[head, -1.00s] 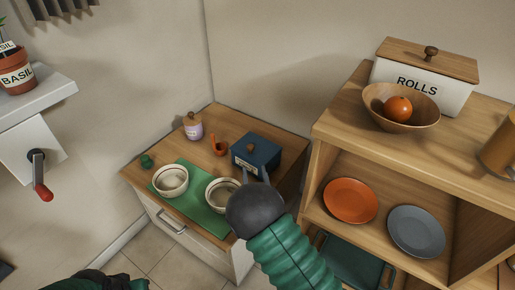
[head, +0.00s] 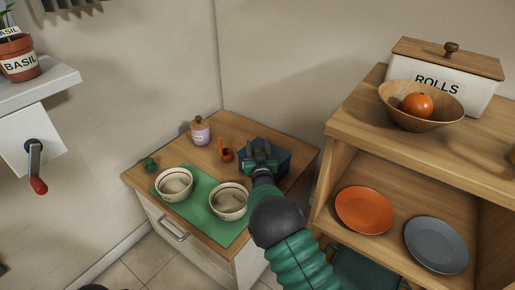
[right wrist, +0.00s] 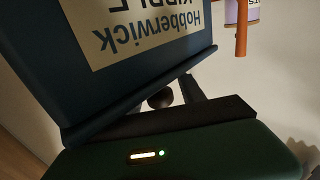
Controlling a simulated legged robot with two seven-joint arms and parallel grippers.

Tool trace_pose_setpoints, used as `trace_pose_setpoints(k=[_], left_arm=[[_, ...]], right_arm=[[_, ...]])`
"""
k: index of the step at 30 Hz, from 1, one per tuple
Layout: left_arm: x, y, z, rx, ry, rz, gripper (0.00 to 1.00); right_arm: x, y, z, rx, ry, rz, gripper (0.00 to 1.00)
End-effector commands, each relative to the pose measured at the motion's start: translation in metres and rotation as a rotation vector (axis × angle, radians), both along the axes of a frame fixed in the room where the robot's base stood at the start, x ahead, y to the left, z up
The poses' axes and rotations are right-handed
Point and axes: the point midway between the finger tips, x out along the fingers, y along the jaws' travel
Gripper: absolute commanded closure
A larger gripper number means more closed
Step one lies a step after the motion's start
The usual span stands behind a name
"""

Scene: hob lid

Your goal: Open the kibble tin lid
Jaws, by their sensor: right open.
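The kibble tin (head: 283,158) is a dark blue box at the back right of the low cabinet. My right gripper (head: 261,152) is over its top and hides much of the lid in the head view. In the right wrist view the tin (right wrist: 150,70) appears upside down with its cream "Hobberwick" label. The dark lid knob (right wrist: 160,98) shows close to the fingers of my right gripper (right wrist: 172,96), which are open; whether they touch it cannot be told. The lid looks seated on the tin.
Two bowls (head: 174,184) (head: 228,202) stand on a green mat (head: 199,211) in front of the tin. An orange scoop-like item (head: 225,152) and a lilac jar (head: 200,133) stand left of it. A wooden shelf (head: 345,137) with plates rises close on the right.

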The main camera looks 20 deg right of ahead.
Motion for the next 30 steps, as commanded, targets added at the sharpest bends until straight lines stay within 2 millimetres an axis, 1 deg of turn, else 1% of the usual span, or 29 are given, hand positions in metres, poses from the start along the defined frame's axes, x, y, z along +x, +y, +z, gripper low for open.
trace_pose_setpoints(k=[1,2,12,30], left_arm=[[0.0001,0.0,0.0002,0.0,0.0,0.0,0.64],[0.0001,0.0,0.0002,0.0,0.0,0.0,0.64],[0.0001,0.0,0.0002,0.0,0.0,0.0,0.64],[0.0,0.0,0.0001,0.0,0.0,0.0,0.64]], right_arm=[[-0.0001,0.0001,0.0001,0.0,0.0,0.0,0.53],[-0.0002,0.0001,0.0,0.0,0.0,0.0,0.56],[-0.0005,0.0003,-0.0003,0.001,0.0,0.0,1.0],[-0.0007,0.0003,-0.0009,0.001,0.001,0.0,1.0]])
